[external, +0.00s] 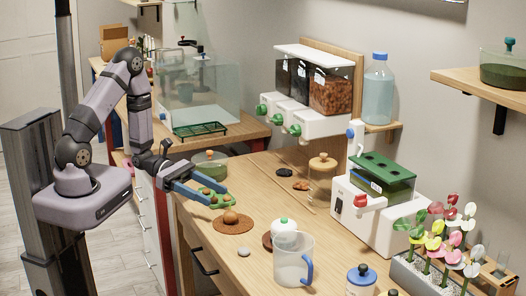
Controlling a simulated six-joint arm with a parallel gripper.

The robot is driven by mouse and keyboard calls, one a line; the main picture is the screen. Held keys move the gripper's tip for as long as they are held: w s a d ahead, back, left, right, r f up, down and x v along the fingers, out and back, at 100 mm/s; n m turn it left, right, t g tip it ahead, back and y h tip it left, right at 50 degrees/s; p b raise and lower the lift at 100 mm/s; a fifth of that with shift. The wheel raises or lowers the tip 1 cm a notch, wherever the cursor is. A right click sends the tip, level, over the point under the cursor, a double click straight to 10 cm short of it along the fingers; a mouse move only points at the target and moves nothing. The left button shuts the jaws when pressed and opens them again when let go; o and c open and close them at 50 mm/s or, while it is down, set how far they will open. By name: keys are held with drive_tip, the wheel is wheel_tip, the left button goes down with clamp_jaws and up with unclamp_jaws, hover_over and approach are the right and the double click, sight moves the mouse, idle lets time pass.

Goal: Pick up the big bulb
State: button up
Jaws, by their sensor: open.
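A round brown bulb-like thing (231,217) sits on a flat brown round mat (218,228) on the wooden bench. It looks like the big bulb, though it is small in this view. My gripper (218,195) has blue fingers, spread apart, above the bench just behind and left of the brown bulb. It is not touching the bulb. Small green and reddish things (219,199) show at the fingertips; I cannot tell whether they lie on the bench below.
A clear jug (292,262) with a blue handle and a white-lidded pot (284,228) stand right of the mat. A grey stone (244,251) lies in front. A lidded glass jar (210,166) stands behind the fingers. Flowers (447,240) fill the right front.

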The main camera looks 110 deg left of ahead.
sight(231, 214)
drive_tip(key=shift+f, duration=1.85)
drive_tip(key=shift+r+p+x, duration=0.15)
drive_tip(key=shift+p+x, duration=0.55)
drive_tip(key=shift+x, duration=0.75)
drive_tip(key=shift+r+p+x, duration=0.15)
drive_tip(key=shift+p+x, duration=0.5)
drive_tip(key=shift+x, duration=1.6)
drive_tip(key=shift+f, duration=0.1)
drive_tip(key=c, duration=1.1)
